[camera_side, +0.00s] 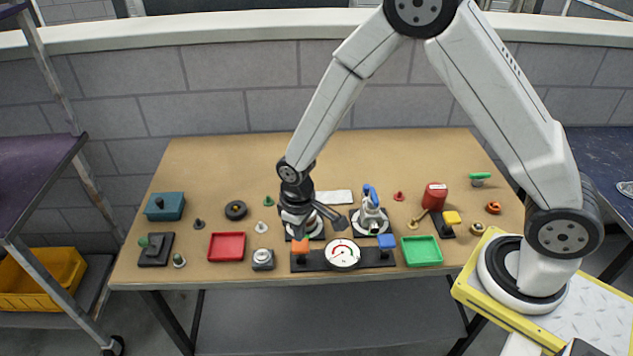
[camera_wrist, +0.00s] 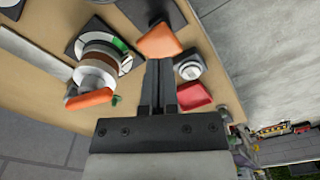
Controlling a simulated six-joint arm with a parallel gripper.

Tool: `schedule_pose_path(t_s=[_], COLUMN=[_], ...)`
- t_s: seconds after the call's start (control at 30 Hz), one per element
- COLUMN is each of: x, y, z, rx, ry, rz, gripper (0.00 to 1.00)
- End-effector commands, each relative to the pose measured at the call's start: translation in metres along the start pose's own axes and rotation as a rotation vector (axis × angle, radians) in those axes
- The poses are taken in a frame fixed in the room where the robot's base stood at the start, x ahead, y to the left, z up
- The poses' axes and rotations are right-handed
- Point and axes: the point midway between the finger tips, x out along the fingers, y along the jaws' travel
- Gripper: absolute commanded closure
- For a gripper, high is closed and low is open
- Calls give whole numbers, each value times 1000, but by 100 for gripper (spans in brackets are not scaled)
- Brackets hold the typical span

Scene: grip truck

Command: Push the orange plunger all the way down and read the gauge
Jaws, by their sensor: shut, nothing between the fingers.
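The orange plunger (camera_side: 299,246) stands at the left end of a black base plate (camera_side: 318,264). A round white gauge (camera_side: 342,254) with a red arc sits mid-plate; its reading is too small to make out. A blue plunger (camera_side: 387,241) stands at the right end. My gripper (camera_side: 298,233) is shut and empty, pointing down just above the orange plunger. In the wrist view the orange cap (camera_wrist: 158,40) lies just beyond my shut fingertips (camera_wrist: 160,62). I cannot tell whether they touch it.
A grey button box (camera_side: 262,259) and a red tray (camera_side: 227,246) lie to the left. A green tray (camera_side: 421,250) lies to the right. The table's back strip is mostly clear.

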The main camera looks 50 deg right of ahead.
Motion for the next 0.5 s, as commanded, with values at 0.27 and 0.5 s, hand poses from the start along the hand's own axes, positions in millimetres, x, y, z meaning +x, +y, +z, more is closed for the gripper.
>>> schedule_pose_path(t_s=[0.27, 0.5], x=[7, 14], y=[0, 0], z=[0, 0], rx=[0, 0], ry=[0, -1], rz=[0, 0], gripper=[100, 100])
